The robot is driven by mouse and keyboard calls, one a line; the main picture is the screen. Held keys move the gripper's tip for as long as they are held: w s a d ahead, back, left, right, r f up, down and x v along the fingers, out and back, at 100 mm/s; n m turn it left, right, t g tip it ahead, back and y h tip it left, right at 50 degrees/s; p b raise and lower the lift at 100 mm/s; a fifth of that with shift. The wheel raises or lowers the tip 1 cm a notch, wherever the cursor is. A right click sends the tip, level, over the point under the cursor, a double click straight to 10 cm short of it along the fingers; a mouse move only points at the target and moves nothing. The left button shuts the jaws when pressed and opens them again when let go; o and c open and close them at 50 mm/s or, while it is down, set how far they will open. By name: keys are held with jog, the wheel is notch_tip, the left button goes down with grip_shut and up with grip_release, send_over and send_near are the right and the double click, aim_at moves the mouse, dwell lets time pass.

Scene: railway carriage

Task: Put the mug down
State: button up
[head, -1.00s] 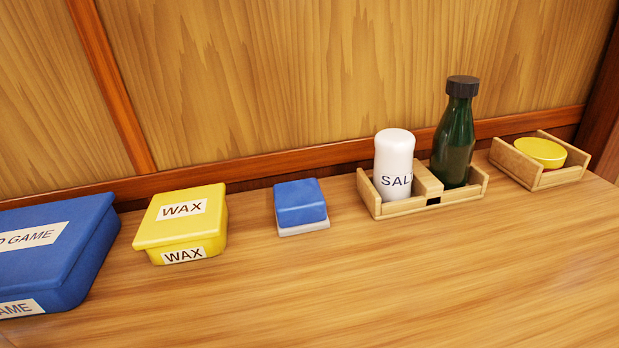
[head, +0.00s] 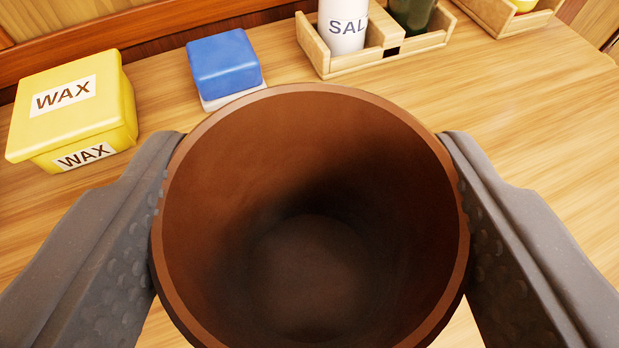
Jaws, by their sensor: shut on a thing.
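A brown mug (head: 310,215) fills the middle of the head view, and I look down into its empty inside. My gripper (head: 310,200) is shut on the mug, with one dark grey finger against its left side and the other against its right side. The mug looks roughly upright in front of the wooden table (head: 560,130). Its base is hidden, so I cannot tell whether it touches the table.
Behind the mug stand a yellow WAX box (head: 75,105) at the left and a blue block (head: 222,65) on a white base. A wooden holder (head: 400,47) carries a white salt shaker (head: 343,22) and a dark green bottle (head: 410,12). Bare table shows at the right.

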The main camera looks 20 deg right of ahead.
aim_at(311, 287)
jog(key=shift+f+b, duration=1.4)
jog(key=shift+f, duration=1.85)
jog(key=shift+f, duration=0.15)
jog(key=o, duration=1.6)
jog(key=v, duration=1.3)
jog(key=shift+s+a, duration=0.2)
jog(key=shift+s, duration=0.2)
grip_shut()
